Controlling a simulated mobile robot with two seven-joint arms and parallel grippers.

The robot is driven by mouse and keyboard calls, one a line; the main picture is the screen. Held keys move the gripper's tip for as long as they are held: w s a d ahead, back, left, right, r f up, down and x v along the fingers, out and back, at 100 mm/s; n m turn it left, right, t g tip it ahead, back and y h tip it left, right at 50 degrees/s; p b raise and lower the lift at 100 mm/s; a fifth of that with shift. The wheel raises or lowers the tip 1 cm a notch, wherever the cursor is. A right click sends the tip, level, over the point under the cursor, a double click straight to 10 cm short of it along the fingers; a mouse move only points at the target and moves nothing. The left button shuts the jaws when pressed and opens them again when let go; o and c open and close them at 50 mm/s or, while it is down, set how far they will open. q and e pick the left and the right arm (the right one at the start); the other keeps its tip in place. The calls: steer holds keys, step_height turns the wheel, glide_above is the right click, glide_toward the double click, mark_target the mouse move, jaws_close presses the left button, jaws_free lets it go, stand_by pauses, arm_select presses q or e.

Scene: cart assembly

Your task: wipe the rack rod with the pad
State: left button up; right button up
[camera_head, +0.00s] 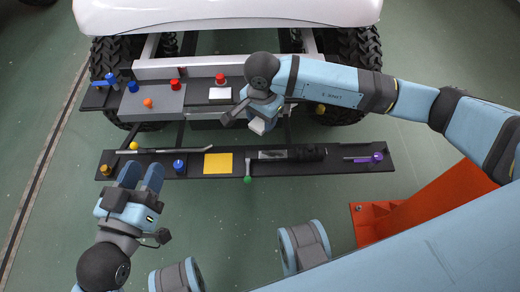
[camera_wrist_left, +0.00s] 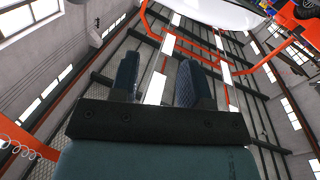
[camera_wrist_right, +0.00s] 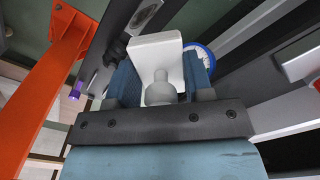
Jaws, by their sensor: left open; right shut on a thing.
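My right gripper (camera_head: 257,122) is shut on a pale pad with a grey knob; in the right wrist view the white pad (camera_wrist_right: 155,52) sits between the two blue fingers. It is held behind the front black shelf, apart from it as far as I can tell. On that shelf lies a dark ribbed rod assembly with a short grey section, which I take as the rack rod (camera_head: 272,155). My left gripper (camera_head: 142,176) is open and empty at the shelf's front left. The left wrist view shows its fingers apart with nothing between them.
The front shelf (camera_head: 345,168) also carries a yellow square (camera_head: 218,163), a thin grey rod (camera_head: 165,149), a green-knobbed lever (camera_head: 248,172), a purple-tipped tool (camera_head: 370,158) and a blue knob (camera_head: 179,166). Behind are a grey box (camera_head: 150,102) and red buttons. An orange structure (camera_head: 415,212) stands front right.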

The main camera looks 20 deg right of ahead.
steer(key=m+b, duration=0.1)
steer(key=b, duration=0.1)
glide_above(260, 155)
step_height(260, 155, down, 6)
arm_select(q)
steer(key=shift+m+g+h, duration=0.4)
steer(key=shift+g, duration=0.5)
steer(key=shift+s+d+f+b, duration=0.2)
steer(key=shift+f+b, duration=0.7)
steer(key=shift+f, duration=0.5)
steer(key=shift+s+d+f+b, duration=0.1)
steer(key=shift+d+f+b, duration=0.1)
steer(key=shift+f+b, duration=0.95)
arm_select(e)
steer(key=shift+f, duration=2.85)
arm_select(q)
steer(key=shift+f, duration=0.25)
steer(key=shift+f+b, duration=0.45)
steer(key=shift+f, duration=0.25)
arm_select(e)
steer(key=shift+f, duration=1)
